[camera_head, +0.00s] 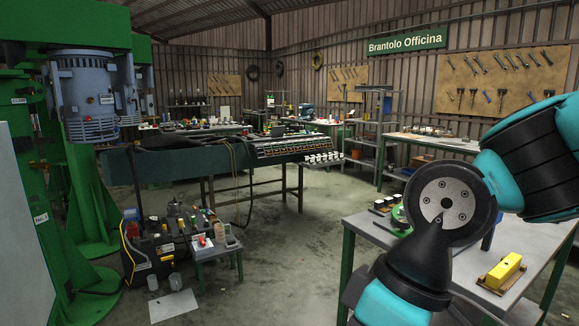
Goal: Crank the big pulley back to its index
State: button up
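I cannot make out the big pulley or an index mark in the head view. The green disperser frame (50,190) stands at the left edge and is cut off by the picture. A blue-grey motor (85,100) hangs upright on it, with a second, similar motor partly hidden behind. My teal and black arm is folded across the right side, over a grey table. My gripper does not show, so its opening and anything in it are hidden.
The grey table (357,226) at right holds a yellow block (502,270) and a green round part (399,214), partly hidden by my arm. A dark workbench (190,164) stands at centre left. A low stand (218,253) holds small items. The middle floor (295,235) is clear.

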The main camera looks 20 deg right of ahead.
aim_at(299, 127)
jog(key=i, duration=4.9)
jog(key=z, duration=1.45)
jog(key=i, duration=2)
jog(key=u, duration=0.3)
